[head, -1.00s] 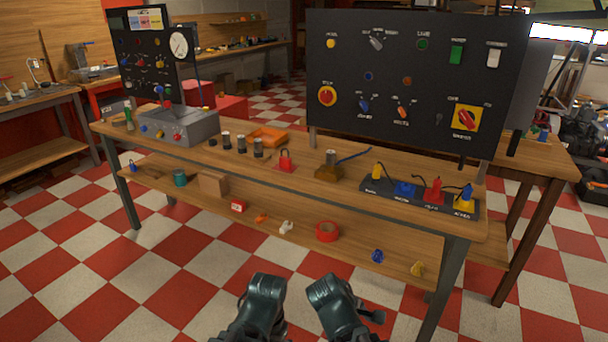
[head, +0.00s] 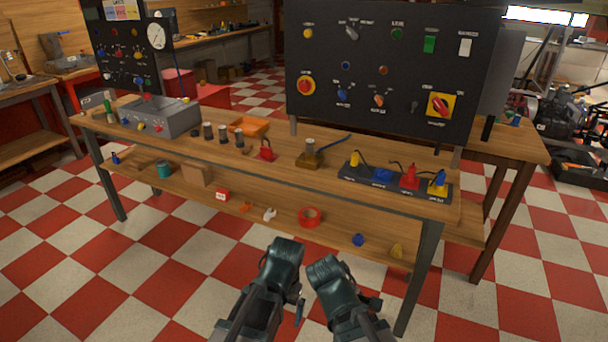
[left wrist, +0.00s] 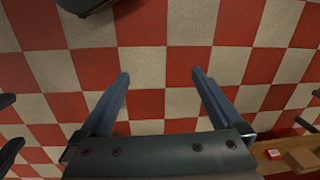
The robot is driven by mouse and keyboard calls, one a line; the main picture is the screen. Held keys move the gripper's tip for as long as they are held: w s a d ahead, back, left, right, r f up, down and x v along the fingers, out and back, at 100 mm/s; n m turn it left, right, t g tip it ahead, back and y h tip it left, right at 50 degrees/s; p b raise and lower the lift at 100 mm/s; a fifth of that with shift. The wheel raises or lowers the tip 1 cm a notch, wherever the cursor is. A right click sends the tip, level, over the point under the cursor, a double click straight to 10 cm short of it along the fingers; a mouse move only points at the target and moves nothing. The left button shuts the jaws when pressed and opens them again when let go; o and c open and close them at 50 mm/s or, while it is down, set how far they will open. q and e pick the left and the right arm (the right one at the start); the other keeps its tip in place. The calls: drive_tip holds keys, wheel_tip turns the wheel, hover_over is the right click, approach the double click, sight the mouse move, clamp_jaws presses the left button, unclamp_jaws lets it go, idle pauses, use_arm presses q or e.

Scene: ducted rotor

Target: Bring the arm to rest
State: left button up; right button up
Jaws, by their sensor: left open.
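My left gripper (left wrist: 160,78) is open and empty in the left wrist view, its two blue-grey fingers spread wide over the checkered floor. In the head view my two dark arms are folded side by side at the bottom centre, in front of the workbench (head: 270,172) and apart from it. A small bluish tip, perhaps a finger of my left gripper, shows beside the left arm. The jaws of my right gripper are hidden in the head view.
A black switch panel (head: 390,65) stands on the bench, with a grey control box (head: 160,118) at the left. The lower shelf holds a red tape roll (head: 311,217) and a red box (head: 222,195), also in the left wrist view (left wrist: 273,154). Floor in front is clear.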

use_arm(q)
drive_tip(key=shift+w+d+f+m, duration=0.1)
drive_tip(key=shift+w+d+m, duration=0.15)
drive_tip(key=shift+w+d, duration=0.35)
drive_tip(key=shift+w+d+m, duration=0.25)
drive_tip(key=shift+w+d, duration=0.15)
drive_tip(key=shift+w, duration=0.35)
use_arm(e)
drive_tip(key=shift+w+d+f+m, duration=0.15)
drive_tip(key=shift+w+d+m, duration=0.05)
drive_tip(key=shift+d+m, duration=0.3)
